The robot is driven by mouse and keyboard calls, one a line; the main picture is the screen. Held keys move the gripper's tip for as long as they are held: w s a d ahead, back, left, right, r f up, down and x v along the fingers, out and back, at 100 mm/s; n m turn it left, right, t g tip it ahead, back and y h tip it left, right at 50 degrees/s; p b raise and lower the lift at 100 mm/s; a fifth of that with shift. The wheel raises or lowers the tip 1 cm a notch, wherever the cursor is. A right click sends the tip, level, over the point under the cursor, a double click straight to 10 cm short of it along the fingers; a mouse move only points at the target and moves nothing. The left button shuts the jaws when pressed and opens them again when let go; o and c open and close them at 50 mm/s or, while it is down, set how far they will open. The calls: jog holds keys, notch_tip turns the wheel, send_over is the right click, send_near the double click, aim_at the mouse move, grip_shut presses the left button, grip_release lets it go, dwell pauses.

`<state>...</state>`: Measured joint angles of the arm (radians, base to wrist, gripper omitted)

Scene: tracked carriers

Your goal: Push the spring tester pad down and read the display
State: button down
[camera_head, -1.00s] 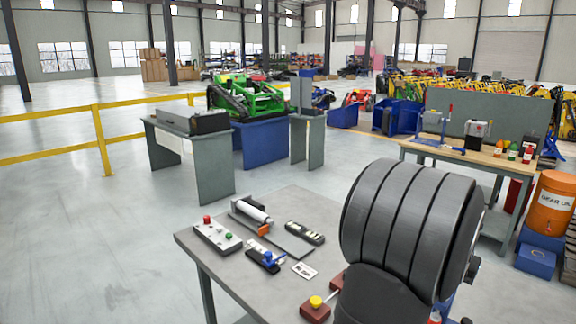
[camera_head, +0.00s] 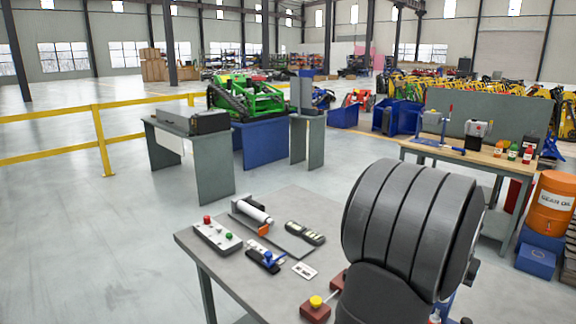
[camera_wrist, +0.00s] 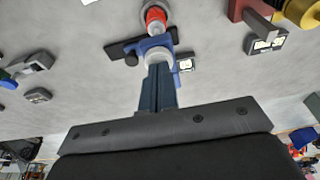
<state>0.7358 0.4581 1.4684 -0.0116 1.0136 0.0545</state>
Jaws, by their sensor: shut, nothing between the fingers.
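In the wrist view my gripper (camera_wrist: 160,70) is shut and empty, its dark fingers pressed together. Its tips are at or just over a pale round piece (camera_wrist: 157,56) on a blue fixture (camera_wrist: 152,43); I cannot tell whether they touch. The fixture looks like the spring tester, though I cannot be sure. A red-and-white cylinder (camera_wrist: 155,17) lies just beyond it. A small pale panel (camera_wrist: 185,64), possibly its display, is on the right; its reading is too small to make out. In the head view my dark arm hides my gripper and most of that fixture.
The grey table (camera_head: 215,265) holds a button box (camera_head: 217,236), a roller unit (camera_head: 252,213), a handheld meter (camera_head: 304,232), a small blue device (camera_head: 264,258) and a red block with a yellow knob (camera_head: 315,307). In the wrist view another panelled box (camera_wrist: 267,44) stands right.

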jog(key=shift+r, duration=2.9)
jog(key=shift+f, duration=0.1)
jog(key=shift+f, duration=1.5)
